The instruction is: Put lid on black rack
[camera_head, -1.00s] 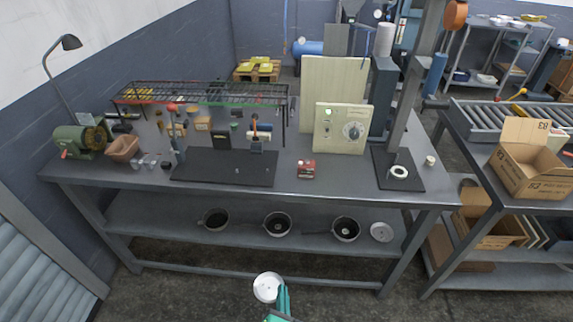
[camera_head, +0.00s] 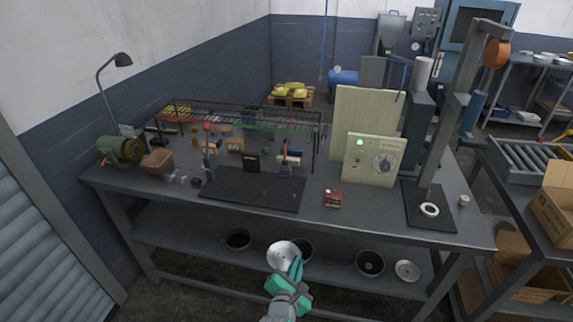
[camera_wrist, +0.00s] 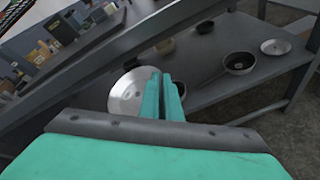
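My gripper (camera_head: 296,268) is teal and is shut on a round silver lid (camera_head: 281,254), held in front of the workbench's lower shelf. In the wrist view the lid (camera_wrist: 128,92) shows beside the two fingers (camera_wrist: 164,92), which are close together at its edge. The black rack (camera_head: 235,116) is a wire rack standing on the left rear of the bench top. Its left part has a yellowish tint, and small items stand beneath it.
The lower shelf (camera_head: 200,245) holds several dark pans (camera_head: 370,263) and another silver lid (camera_head: 407,270). On the bench top are a black mat (camera_head: 255,188), a small red box (camera_head: 333,198), a cream control box (camera_head: 374,158) and a green grinder (camera_head: 121,151). The front strip of the top is mostly clear.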

